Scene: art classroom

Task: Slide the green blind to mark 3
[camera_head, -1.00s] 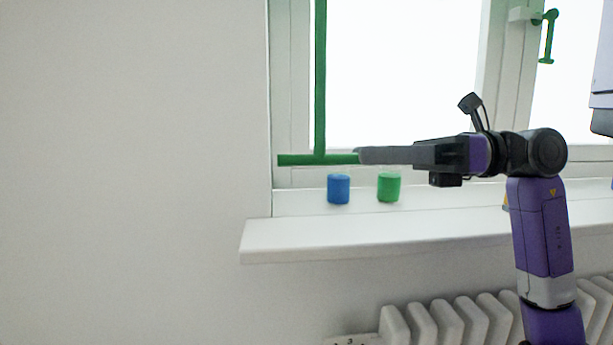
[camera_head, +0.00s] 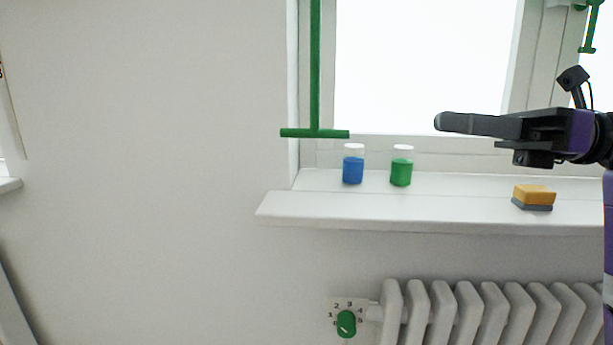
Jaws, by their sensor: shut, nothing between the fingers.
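A green vertical rod (camera_head: 315,70) with a crossbar (camera_head: 300,133) at its lower end hangs in front of the left window frame. Its upper end is cut off by the top of the view. No blind panel and no marks along the rod are seen. A green knob (camera_head: 346,323) sits by the radiator, with small numerals, a 3 among them, on a white plate around it. My gripper (camera_head: 440,121) is shut and empty, pointing left in front of the window. It is right of the crossbar, with a clear gap between them in the picture.
On the sill (camera_head: 300,210) stand a blue jar (camera_head: 353,168) and a green jar (camera_head: 401,170), and a yellow-and-grey sponge-like block (camera_head: 534,196) lies to the right. A white radiator (camera_head: 440,315) is below. A green window handle (camera_head: 592,25) shows at the upper right.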

